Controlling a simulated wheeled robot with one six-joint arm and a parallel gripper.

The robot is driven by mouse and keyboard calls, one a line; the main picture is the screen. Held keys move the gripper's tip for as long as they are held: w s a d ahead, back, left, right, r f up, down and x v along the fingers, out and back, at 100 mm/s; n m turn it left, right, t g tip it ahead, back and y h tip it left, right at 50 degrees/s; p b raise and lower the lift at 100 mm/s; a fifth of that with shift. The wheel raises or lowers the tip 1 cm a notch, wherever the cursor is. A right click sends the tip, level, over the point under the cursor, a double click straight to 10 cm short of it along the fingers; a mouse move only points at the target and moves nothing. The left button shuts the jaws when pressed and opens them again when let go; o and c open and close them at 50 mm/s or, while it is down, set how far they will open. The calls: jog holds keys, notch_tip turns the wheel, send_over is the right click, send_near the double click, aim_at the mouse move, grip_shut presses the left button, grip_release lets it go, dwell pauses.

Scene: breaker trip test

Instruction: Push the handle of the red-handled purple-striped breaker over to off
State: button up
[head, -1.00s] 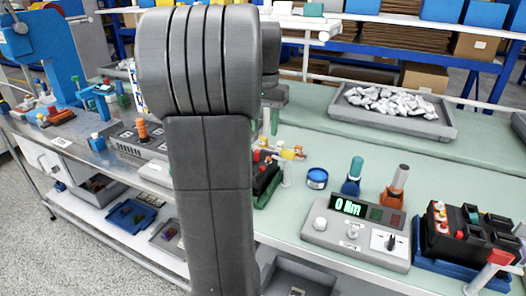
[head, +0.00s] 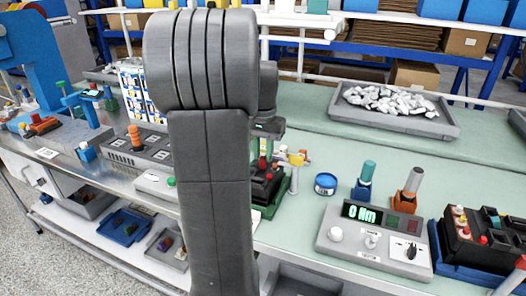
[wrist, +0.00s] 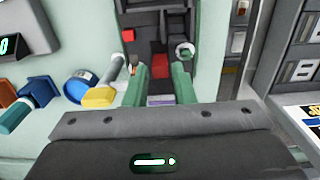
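A dark breaker block with red parts (head: 268,184) stands on the green bench, partly hidden by my arm in the head view. In the wrist view its dark body lies ahead of my gripper (wrist: 161,74), with a red piece (wrist: 160,62) just beyond and between the fingertips. A small purple strip (wrist: 160,100) shows lower down, between the fingers. My gripper's two green fingers are apart, with a gap between them, and appear to hold nothing. Whether a finger touches the breaker, I cannot tell.
A yellow-topped post (head: 296,160) stands close to the breaker's right. A blue tin (head: 325,184), a torque tester reading 0 Nm (head: 375,238) and a black battery-like block (head: 478,240) are further right. A grey control box (head: 138,150) is to the left.

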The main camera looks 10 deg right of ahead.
grip_shut()
jog(key=t+b, duration=0.1)
jog(key=b, duration=0.1)
jog(key=s+a+t+h+b, duration=0.1)
jog(key=b, duration=0.1)
jog(key=shift+s+f+b, duration=0.2)
jog(key=shift+f+b, duration=0.1)
jog(key=shift+f, duration=0.1)
jog(key=t+h+b, duration=0.1)
jog(key=b, duration=0.1)
jog(key=s+a+t+h+b, duration=0.1)
jog(key=b, duration=0.2)
jog(key=shift+s+f, duration=0.15)
jog(key=shift+f, duration=0.1)
jog(key=shift+s+t+b, duration=0.2)
jog(key=shift+t+b, duration=0.3)
jog(key=shift+b, duration=0.2)
jog(key=shift+r, duration=0.1)
jog(key=shift+o, duration=2.1)
grip_release()
